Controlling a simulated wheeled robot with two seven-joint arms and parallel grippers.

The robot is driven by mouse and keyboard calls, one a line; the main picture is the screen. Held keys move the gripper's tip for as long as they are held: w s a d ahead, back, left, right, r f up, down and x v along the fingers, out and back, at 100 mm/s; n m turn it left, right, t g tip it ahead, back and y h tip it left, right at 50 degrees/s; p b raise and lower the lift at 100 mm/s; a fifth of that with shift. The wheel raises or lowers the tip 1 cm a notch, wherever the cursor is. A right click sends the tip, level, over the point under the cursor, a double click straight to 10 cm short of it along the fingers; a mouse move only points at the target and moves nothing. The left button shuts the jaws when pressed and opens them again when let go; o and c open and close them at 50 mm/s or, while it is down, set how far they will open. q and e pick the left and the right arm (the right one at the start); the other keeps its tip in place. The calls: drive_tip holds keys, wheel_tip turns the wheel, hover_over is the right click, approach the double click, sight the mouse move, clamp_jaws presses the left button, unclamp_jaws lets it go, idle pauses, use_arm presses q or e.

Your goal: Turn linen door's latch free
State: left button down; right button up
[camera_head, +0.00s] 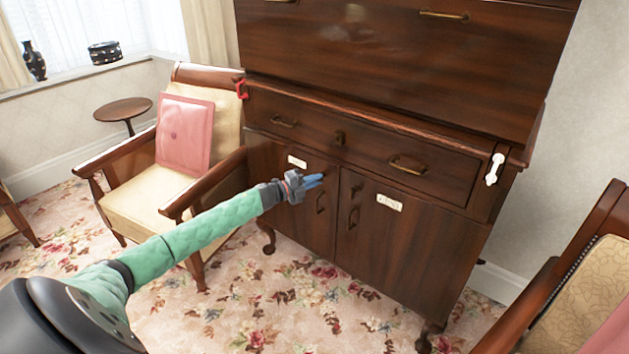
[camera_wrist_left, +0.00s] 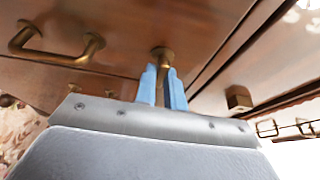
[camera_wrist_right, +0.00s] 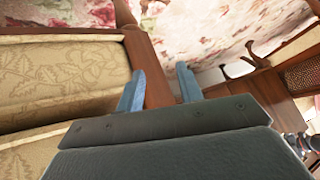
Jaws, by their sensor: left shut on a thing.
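The dark wood cabinet has two lower doors. The left door (camera_head: 265,165) and the right door (camera_head: 400,250) each carry a small pale label, too small to read. My left gripper (camera_head: 312,181) is at the upper part of the left door. In the left wrist view its blue fingers are shut on a brass latch (camera_wrist_left: 162,55), which its fingers hide in the head view. A brass handle (camera_head: 320,203) is just below. The right door's own latch (camera_head: 356,189) is free of any gripper. My right gripper (camera_wrist_right: 160,88) is open and empty near an armchair, outside the head view.
A drawer (camera_head: 350,140) with brass pulls is above the doors. A red hook-like piece (camera_head: 242,89) and a white piece (camera_head: 495,169) are on the cabinet's sides. A cushioned armchair (camera_head: 190,180) stands left, another (camera_head: 590,280) right. Floral carpet (camera_head: 255,310) is open in front.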

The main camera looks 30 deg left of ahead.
drive_tip(key=shift+w+r, duration=0.15)
drive_tip(key=shift+r, duration=0.15)
